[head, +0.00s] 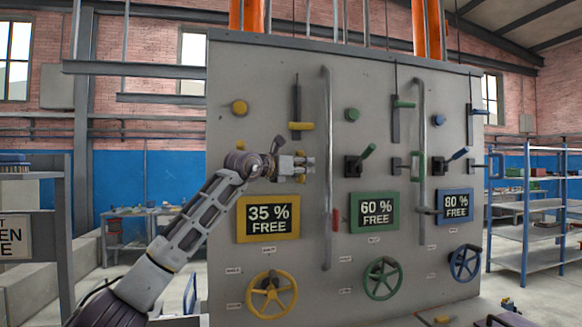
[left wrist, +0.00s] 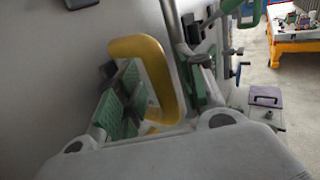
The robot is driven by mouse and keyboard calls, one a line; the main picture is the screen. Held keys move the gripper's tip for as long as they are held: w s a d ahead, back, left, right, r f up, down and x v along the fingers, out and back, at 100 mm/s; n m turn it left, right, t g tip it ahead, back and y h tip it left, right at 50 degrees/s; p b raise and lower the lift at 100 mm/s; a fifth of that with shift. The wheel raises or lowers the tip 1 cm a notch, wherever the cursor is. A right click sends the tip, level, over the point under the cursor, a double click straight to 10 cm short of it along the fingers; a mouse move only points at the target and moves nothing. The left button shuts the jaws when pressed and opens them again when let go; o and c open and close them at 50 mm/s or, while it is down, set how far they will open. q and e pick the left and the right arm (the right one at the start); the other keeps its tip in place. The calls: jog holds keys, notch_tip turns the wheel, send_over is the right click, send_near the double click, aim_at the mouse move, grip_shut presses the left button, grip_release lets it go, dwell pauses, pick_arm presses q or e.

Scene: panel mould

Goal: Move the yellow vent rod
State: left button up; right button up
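The yellow vent rod's loop handle (left wrist: 166,80) stands out from the grey panel in the left wrist view. In the head view my left gripper mostly hides it. My left gripper (head: 306,165) is at the panel's upper left, above the 35 % display. In the left wrist view its green-padded fingers (left wrist: 163,92) are apart, with the handle's right bar in the gap between them. The left finger overlaps the loop's left part. I cannot tell whether either pad touches the handle. My right gripper is not in view.
The panel (head: 225,75) also carries a yellow slide lever (head: 302,126), a yellow handwheel (head: 272,296), a vertical grey pipe (head: 327,200) close right of my gripper, and green and blue controls farther right. A blue shelf rack (head: 525,205) stands at the right.

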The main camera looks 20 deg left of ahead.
pick_arm(q)
jog(key=shift+s+a, duration=0.1)
jog(key=v, duration=1.1)
jog(key=shift+s+a, duration=0.15)
jog(key=shift+s, duration=0.1)
jog(key=shift+f, duration=0.15)
dwell(0.7)
